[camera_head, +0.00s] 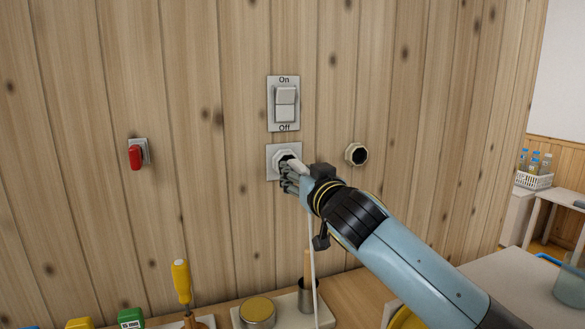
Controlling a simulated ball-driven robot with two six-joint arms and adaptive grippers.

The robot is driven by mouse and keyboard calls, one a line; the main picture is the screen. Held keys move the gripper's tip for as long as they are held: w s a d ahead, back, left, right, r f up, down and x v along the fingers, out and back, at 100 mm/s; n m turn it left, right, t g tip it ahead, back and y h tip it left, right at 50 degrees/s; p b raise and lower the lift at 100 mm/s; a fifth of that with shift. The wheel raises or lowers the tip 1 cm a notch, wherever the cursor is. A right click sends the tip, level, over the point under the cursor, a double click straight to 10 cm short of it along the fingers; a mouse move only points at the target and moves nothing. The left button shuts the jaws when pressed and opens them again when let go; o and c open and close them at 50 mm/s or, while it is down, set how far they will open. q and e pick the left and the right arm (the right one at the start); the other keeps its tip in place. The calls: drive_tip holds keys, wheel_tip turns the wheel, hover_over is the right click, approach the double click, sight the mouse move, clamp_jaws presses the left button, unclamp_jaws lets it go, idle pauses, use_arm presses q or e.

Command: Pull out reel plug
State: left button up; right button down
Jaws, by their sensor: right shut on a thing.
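The right gripper (291,177) is at the wall socket (272,150), shut on the white reel plug (298,166). The plug is largely hidden by the fingers, and I cannot tell how deep it sits in the socket. A white cable (313,262) hangs down from beneath the gripper towards the bench. My left gripper is not in view.
An On/Off switch (284,104) is right above the socket. Below, a yellow-handled tool (181,281), a round tin (257,312) and a metal cup (307,297) stand on the bench.

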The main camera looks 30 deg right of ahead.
drive_tip(key=v, duration=0.6)
idle(0.4)
drive_tip(key=shift+s+f, duration=0.15)
